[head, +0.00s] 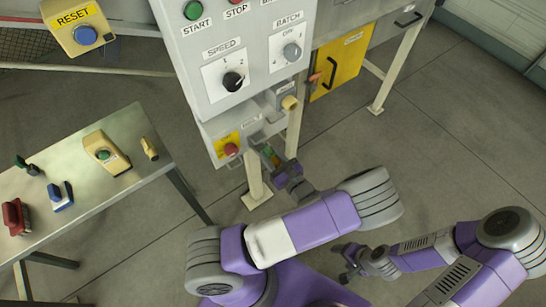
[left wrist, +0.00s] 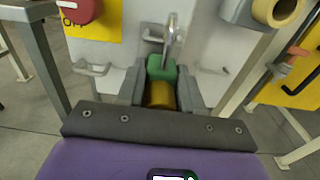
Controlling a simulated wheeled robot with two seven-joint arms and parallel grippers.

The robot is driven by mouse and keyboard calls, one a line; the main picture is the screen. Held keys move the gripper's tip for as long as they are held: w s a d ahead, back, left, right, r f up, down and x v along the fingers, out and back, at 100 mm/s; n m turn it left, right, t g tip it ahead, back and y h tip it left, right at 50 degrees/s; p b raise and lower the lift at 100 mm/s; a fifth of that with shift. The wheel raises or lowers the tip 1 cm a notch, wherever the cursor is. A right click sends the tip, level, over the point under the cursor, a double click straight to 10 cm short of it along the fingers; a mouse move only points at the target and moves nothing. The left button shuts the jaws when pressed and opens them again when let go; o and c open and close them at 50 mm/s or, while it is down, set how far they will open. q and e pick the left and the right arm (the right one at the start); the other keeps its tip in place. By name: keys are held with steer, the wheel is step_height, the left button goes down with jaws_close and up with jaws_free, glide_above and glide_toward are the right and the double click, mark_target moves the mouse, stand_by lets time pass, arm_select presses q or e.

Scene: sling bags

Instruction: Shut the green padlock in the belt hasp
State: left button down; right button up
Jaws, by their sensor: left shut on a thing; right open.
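The green padlock (left wrist: 162,70) is between the fingers of my left gripper (left wrist: 160,92) in the left wrist view, with a yellow-brass part (left wrist: 159,95) below its green part. Its silver shackle (left wrist: 176,35) rises in front of the grey panel beside a small metal hasp (left wrist: 152,34). I cannot tell whether the shackle passes through the hasp or is closed. My right gripper (head: 352,264) is open and empty, low over the floor.
A red OFF knob (left wrist: 82,10) is left of the hasp and a beige cylinder (left wrist: 277,10) is right of it. Metal handles (left wrist: 91,69) flank the padlock. A table (head: 90,185) at left holds a red padlock (head: 15,216), a blue padlock (head: 60,196) and a button box (head: 106,158).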

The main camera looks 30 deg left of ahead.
arm_select(q)
steer(key=shift+x, duration=2.05)
steer(key=shift+f, duration=0.15)
steer(key=c, duration=0.6)
jaws_free()
steer(key=shift+c, duration=0.2)
steer(key=shift+o, duration=0.3)
steer(key=o, duration=0.6)
